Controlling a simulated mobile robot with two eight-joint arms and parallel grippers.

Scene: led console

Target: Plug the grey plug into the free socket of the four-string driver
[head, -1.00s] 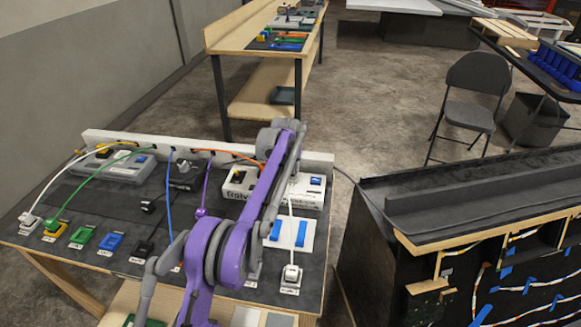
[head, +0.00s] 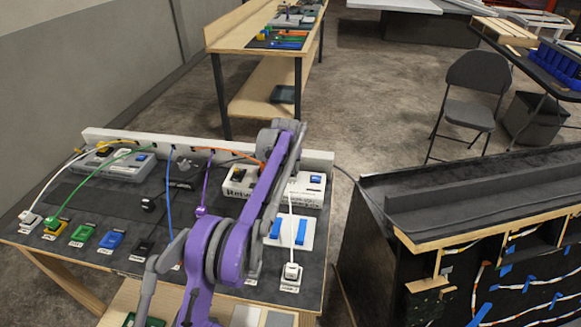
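I cannot make out the grey plug; my purple and grey arm covers part of the front of the console table. A grey box (head: 128,168) with yellow and blue parts stands at the back left. A white box (head: 308,188) with a blue part stands at the back right, partly behind my arm. I cannot read which box is the four-string driver, nor see its free socket. My arm rises from the bottom edge to an elbow at the back and folds down again. No gripper fingers show; that arm's end is hidden.
A row of white, yellow, green (head: 82,235), blue (head: 110,241) and black plugs lines the table's front. A white plug (head: 291,272) stands at the right. Coloured cables run to the back rail (head: 130,137). A small black object (head: 147,204) lies mid-table. A dark panelled bench (head: 480,190) stands right.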

